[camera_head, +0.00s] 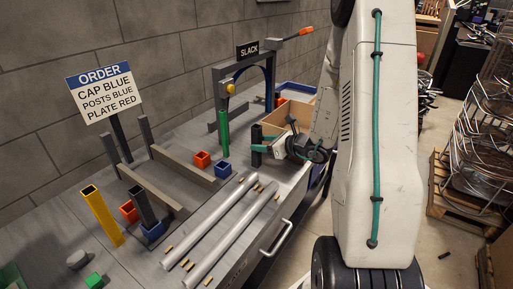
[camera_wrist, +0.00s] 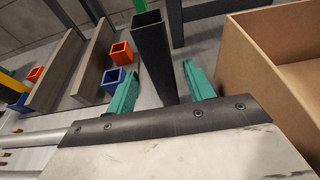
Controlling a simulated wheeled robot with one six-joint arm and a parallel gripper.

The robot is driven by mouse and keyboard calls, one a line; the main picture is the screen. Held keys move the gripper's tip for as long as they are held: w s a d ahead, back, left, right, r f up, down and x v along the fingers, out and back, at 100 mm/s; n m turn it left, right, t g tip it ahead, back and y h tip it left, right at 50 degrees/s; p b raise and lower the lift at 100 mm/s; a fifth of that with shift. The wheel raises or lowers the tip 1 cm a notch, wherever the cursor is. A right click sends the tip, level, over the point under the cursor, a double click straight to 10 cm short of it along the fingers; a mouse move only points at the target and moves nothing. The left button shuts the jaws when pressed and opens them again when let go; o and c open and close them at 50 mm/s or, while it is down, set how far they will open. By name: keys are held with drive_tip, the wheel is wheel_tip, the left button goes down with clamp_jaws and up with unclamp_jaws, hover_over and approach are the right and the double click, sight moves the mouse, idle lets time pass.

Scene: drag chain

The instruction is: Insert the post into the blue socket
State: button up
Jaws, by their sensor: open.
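A black square hollow post (camera_head: 257,133) stands upright near the wooden box; the wrist view shows the post (camera_wrist: 153,55) between my green fingers. My gripper (camera_head: 261,150) is open around it, with a visible gap beside the post in the wrist view (camera_wrist: 163,82). An empty blue socket (camera_head: 222,168) sits on the bench to the left; the wrist view also shows this blue socket (camera_wrist: 113,82). Another blue socket (camera_head: 152,232) is at the front left, with a second dark post (camera_head: 143,206) standing at it; its seating is unclear.
Orange-red sockets (camera_head: 202,160) (camera_head: 129,211) stand beside the blue ones. A yellow post (camera_head: 101,216) and green post (camera_head: 224,135) stand upright. Grey rails, two silver rods (camera_head: 230,235) and small brass pins lie on the bench. A wooden box (camera_wrist: 270,50) is close on the right.

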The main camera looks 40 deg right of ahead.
drive_tip(key=x, duration=0.5)
drive_tip(key=shift+d+f, duration=0.1)
drive_tip(key=shift+f, duration=0.1)
drive_tip(key=c, duration=1.1)
drive_tip(key=shift+r, duration=0.15)
